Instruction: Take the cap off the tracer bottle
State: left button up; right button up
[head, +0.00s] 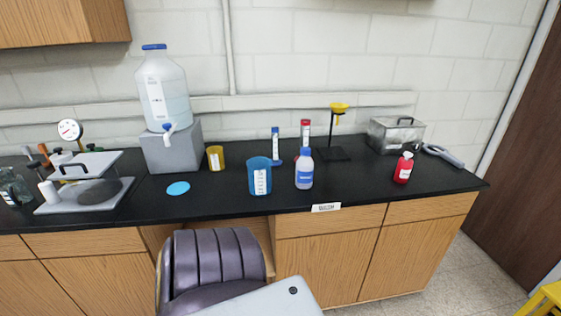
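Two capped bottles stand upright on the black bench. The labels are too small to read, so I cannot tell which is the tracer bottle. Neither of my grippers shows in the head view.
A large carboy (163,95) stands on a grey block (171,148). A blue beaker (259,177), amber beaker (216,158), funnel stand (334,153) and metal bath (395,135) share the bench. A purple chair (212,265) stands before it. Bench front between the bottles is clear.

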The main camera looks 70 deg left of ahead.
aim_at(304, 165)
jog(key=u, duration=2)
jog(key=i+j, duration=0.15)
jog(key=i+j+z, duration=0.1)
jog(key=j, duration=0.25)
